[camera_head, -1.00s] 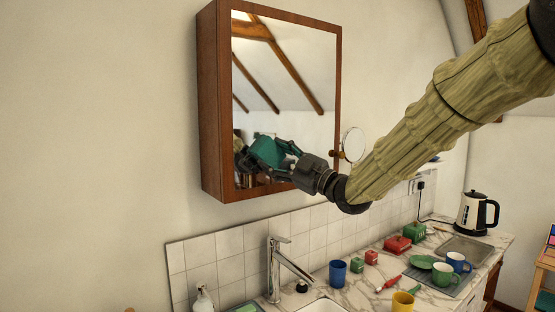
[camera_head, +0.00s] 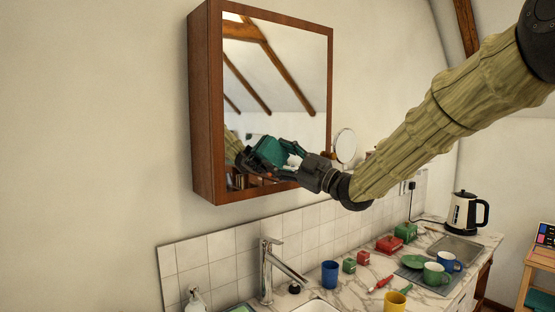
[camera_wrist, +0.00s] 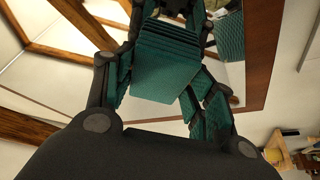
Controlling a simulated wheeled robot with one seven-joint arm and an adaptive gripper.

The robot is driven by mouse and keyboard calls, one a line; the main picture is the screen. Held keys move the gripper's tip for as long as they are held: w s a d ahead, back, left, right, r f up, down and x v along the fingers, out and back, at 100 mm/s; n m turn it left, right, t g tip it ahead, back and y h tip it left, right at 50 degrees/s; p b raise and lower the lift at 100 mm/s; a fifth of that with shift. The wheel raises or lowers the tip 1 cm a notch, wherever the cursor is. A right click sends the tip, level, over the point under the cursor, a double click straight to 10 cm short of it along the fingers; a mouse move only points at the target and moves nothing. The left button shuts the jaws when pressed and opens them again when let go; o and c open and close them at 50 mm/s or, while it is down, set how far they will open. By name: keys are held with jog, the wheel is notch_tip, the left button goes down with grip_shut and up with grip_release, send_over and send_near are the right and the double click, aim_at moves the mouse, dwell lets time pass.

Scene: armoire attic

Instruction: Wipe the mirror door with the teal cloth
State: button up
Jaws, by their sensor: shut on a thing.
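The mirror door (camera_head: 285,75) is the front of a brown wooden cabinet on the wall and looks shut. My gripper (camera_head: 278,160) is at the lower part of the mirror. It is shut on the folded teal cloth (camera_head: 268,151). In the wrist view, the layered cloth (camera_wrist: 165,65) sits between the fingers of my gripper (camera_wrist: 165,35), with the mirror glass beyond it. Cloth and fingers are close to the glass, and their reflection overlaps them; I cannot tell whether the cloth touches.
A round mirror (camera_head: 345,146) stands out just right of the cabinet. Below are a tap (camera_head: 267,270), a blue cup (camera_head: 330,273), a yellow cup (camera_head: 396,301), green and blue mugs, red and green boxes, and a kettle (camera_head: 464,213). The wall left of the cabinet is bare.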

aim_at(266, 158)
jog(key=w+d, duration=0.4)
jog(key=d, duration=0.1)
jog(key=shift+d, duration=0.15)
dwell(0.7)
jog(key=shift+s+a+f+b, duration=0.1)
jog(key=shift+s+a+b, duration=0.75)
jog(key=shift+a, duration=0.45)
jog(key=shift+s+a+r+b, duration=0.1)
jog(key=shift+s+a+b, duration=0.5)
jog(key=shift+s+a, duration=0.6)
jog(key=shift+s+a+f+b, duration=0.1)
jog(key=shift+s+a+b, duration=0.65)
jog(key=shift+a, duration=0.7)
jog(key=shift+s+a, duration=0.35)
jog(key=shift+a, duration=0.05)
jog(key=shift+s+d+b, duration=0.3)
jog(key=shift+s, duration=0.05)
jog(key=shift+s+d+b, duration=0.3)
jog(key=shift+s+d, duration=0.45)
jog(key=shift+s, duration=0.3)
jog(key=shift+s+d+b, duration=0.3)
jog(key=shift+s+d, duration=0.45)
jog(key=shift+s, duration=0.3)
